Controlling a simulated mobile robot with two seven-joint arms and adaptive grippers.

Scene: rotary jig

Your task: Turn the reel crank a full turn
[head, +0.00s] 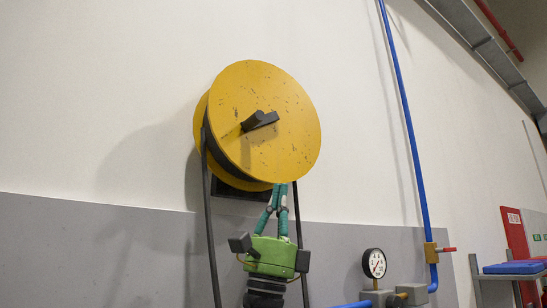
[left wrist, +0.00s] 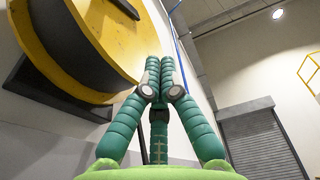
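The yellow reel (head: 285,150) is mounted on the wall, with worn paint on its round front face. Its dark crank (head: 262,122) sits near the middle of that face, with a short stub handle. My left gripper (head: 279,188) has a green body and teal fingers pointing up. Its fingertips are at the reel's lower edge, below and apart from the crank. In the left wrist view the fingers (left wrist: 160,72) meet at the tips with nothing seen between them. The reel (left wrist: 118,40) fills the upper left there, with a dark piece, probably the crank, at the top. My right gripper is not in view.
Dark straps or cables (head: 211,235) hang down from both sides of the reel. A blue pipe (head: 408,115) runs down the wall at right, to a brass valve and a pressure gauge (head: 374,263). A shutter door (left wrist: 262,145) stands far off. The wall left of the reel is clear.

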